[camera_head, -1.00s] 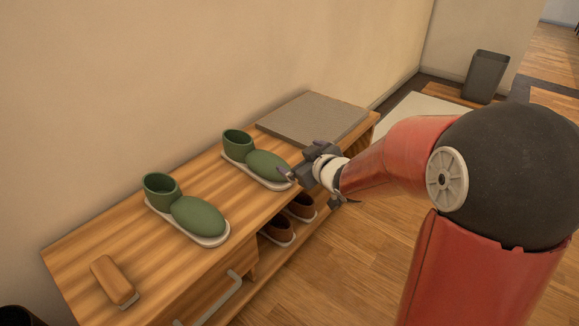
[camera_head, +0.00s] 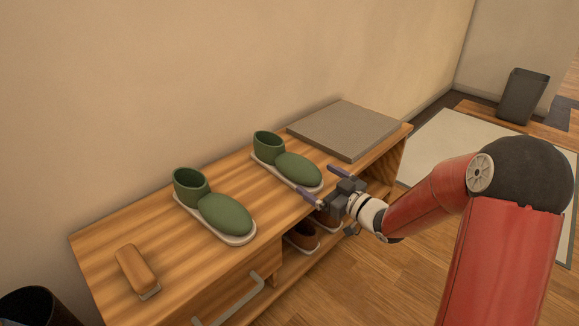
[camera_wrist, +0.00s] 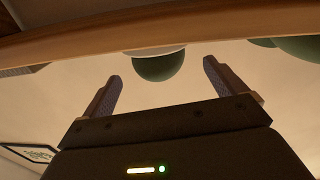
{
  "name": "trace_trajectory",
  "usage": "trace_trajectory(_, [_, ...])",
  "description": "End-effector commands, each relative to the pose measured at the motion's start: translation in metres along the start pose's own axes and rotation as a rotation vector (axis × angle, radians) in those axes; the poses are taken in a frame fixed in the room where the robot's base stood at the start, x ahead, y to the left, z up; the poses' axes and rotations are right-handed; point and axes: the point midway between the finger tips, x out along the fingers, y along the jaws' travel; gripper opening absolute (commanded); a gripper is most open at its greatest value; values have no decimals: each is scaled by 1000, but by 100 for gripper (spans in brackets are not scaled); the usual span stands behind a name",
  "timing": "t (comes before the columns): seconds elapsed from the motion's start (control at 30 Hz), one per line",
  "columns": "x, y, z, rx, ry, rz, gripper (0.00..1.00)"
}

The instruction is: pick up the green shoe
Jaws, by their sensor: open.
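Two green shoes, each on a pale sole, stand on the wooden bench top. One green shoe (camera_head: 225,214) is nearer the left end. The other green shoe (camera_head: 298,168) is nearer the middle, with its rounded toe toward the bench's front edge. My gripper (camera_head: 315,178) is open and empty at that edge, its fingers spread and pointing at the middle shoe's toe. In the wrist view, a green toe (camera_wrist: 158,67) appears between the fingertips, beyond them, with no contact visible. Part of another green shape (camera_wrist: 300,48) shows at the upper right there.
The bench (camera_head: 100,255) has a drawer with a metal handle (camera_head: 232,300). A brown brush (camera_head: 137,266) lies at its left end and a grey slab (camera_head: 345,128) at its right end. Brown shoes (camera_head: 300,237) sit on the shelf below. A dark bin (camera_head: 522,95) stands far right.

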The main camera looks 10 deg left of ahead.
Motion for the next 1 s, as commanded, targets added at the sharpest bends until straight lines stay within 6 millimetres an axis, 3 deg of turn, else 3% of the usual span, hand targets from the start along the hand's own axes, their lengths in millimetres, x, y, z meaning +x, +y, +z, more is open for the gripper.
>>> trace_trajectory(0.4, [55, 0, 2, 0, -1, 0, 96])
trace_trajectory(0.7, [59, 1, 1, 1, -3, 1, 95])
trace_trajectory(1.0, [59, 1, 1, 0, -3, 2, 56])
